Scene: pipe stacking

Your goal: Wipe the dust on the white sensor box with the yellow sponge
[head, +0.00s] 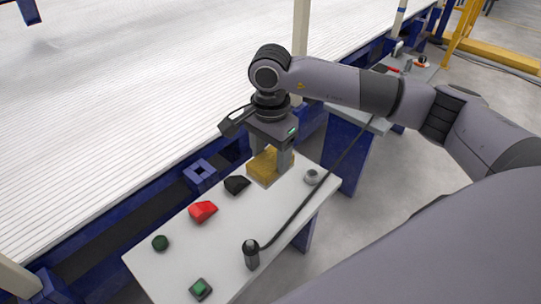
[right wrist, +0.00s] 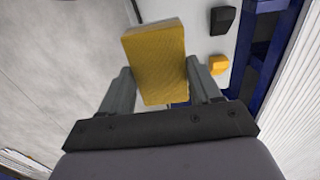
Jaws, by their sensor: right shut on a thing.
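The yellow sponge (head: 262,166) is at the far end of the white panel, between the fingers of my right gripper (head: 271,163). In the right wrist view the sponge (right wrist: 154,58) sits tilted between the two fingers of the right gripper (right wrist: 160,88), which is shut on it. I cannot tell whether the sponge touches the panel below. I cannot make out the white sensor box or any dust for certain in either view. My left gripper is not in view.
A large slatted white surface (head: 120,90) lies behind. A farther table (head: 423,73) holds small things.

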